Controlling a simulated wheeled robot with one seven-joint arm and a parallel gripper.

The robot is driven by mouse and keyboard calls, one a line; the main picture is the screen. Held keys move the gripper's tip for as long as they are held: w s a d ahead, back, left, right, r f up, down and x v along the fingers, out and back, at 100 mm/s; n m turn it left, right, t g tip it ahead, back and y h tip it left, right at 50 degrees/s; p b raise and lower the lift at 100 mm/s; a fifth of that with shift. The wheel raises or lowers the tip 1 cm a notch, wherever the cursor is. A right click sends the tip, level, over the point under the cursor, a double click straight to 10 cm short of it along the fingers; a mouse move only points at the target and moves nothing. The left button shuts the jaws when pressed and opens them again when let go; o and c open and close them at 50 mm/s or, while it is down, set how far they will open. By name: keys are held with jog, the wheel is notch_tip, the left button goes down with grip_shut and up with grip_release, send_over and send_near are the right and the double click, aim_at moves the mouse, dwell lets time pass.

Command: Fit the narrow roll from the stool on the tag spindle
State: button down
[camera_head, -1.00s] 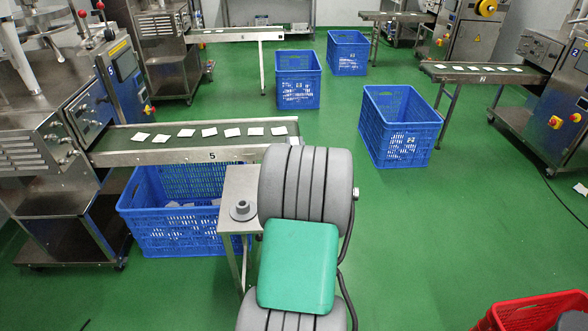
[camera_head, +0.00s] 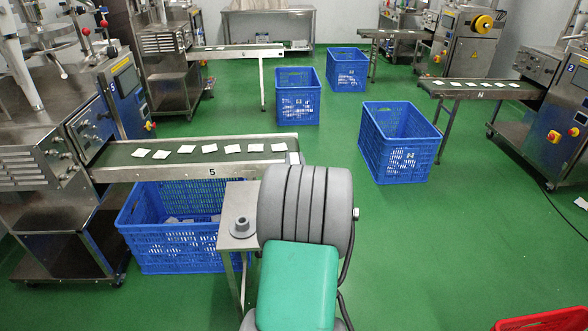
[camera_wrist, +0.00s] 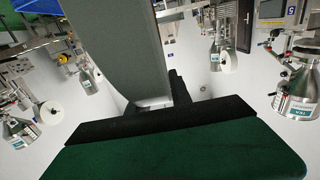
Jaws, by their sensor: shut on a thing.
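In the wrist view my gripper (camera_wrist: 157,98) has dark fingers closed on a small pale thing (camera_wrist: 152,102). This fits the narrow roll, but only a sliver of it shows. In the head view my arm hides the gripper and whatever it holds. The steel stool (camera_head: 229,240) stands beside my arm at its left, partly covered by it. A grey flanged hub (camera_head: 240,226) sits on its top. I cannot make out the tag spindle in either view.
Conveyor 5 (camera_head: 212,172) carries several white teabags from the packer (camera_head: 90,115) at left. A blue crate (camera_head: 160,248) stands under it. Other blue crates (camera_head: 395,165) stand on the green floor. A red crate (camera_head: 545,322) is at lower right. A grey slab (camera_wrist: 112,45) crosses the wrist view.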

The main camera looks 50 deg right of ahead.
notch_tip(320, 180, up, 3)
jog(key=shift+r, duration=0.1)
jog(key=a+r, duration=0.9)
jog(key=a, duration=0.5)
jog(key=shift+s+r+p, duration=0.25)
jog(key=shift+s+p, duration=0.15)
